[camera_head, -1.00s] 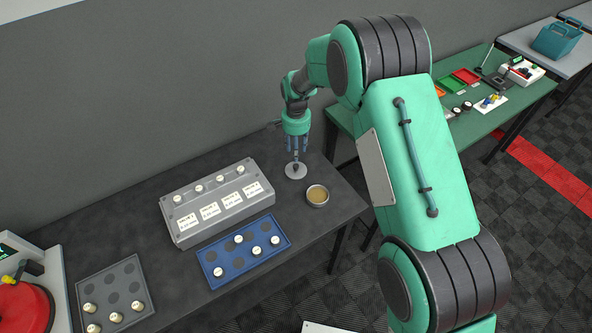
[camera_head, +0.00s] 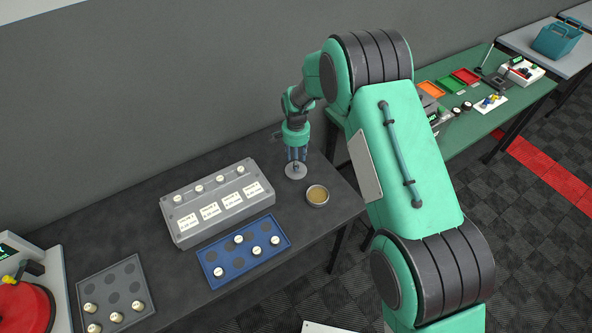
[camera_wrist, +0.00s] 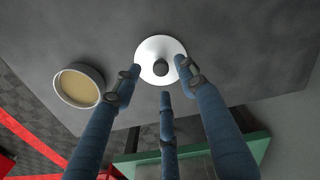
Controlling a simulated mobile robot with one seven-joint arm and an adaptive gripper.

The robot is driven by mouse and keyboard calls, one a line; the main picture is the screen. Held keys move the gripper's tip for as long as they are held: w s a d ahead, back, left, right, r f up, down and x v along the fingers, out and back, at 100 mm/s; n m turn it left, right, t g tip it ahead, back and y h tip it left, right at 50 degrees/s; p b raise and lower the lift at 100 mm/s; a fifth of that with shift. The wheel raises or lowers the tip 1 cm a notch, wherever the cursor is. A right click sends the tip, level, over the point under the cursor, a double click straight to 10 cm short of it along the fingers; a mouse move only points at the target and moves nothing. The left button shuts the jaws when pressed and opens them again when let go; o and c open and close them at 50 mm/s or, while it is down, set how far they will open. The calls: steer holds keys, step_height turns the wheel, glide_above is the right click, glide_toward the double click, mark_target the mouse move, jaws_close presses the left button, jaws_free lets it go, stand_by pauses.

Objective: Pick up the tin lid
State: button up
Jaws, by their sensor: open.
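The tin lid (camera_head: 296,171) is a pale round disc lying on the dark table. In the wrist view the lid (camera_wrist: 151,48) shows white with a dark round knob (camera_wrist: 161,67) at its middle. My gripper (camera_head: 296,155) is pointed down just above the lid. In the wrist view my gripper's (camera_wrist: 162,75) blue fingers are spread around the knob, apart from it, and the gripper is open and empty. The exact height of the fingertips above the lid cannot be told.
An open round tin (camera_head: 317,195) with tan contents stands right of the lid, close to the table edge. A grey labelled block (camera_head: 212,222) with several white knobs stands to the left. A blue tray (camera_head: 215,272) with white pieces lies in front of it. A grey tray (camera_head: 133,267) lies further left.

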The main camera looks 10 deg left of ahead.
steer(key=shift+f, duration=1.75)
jaws_close()
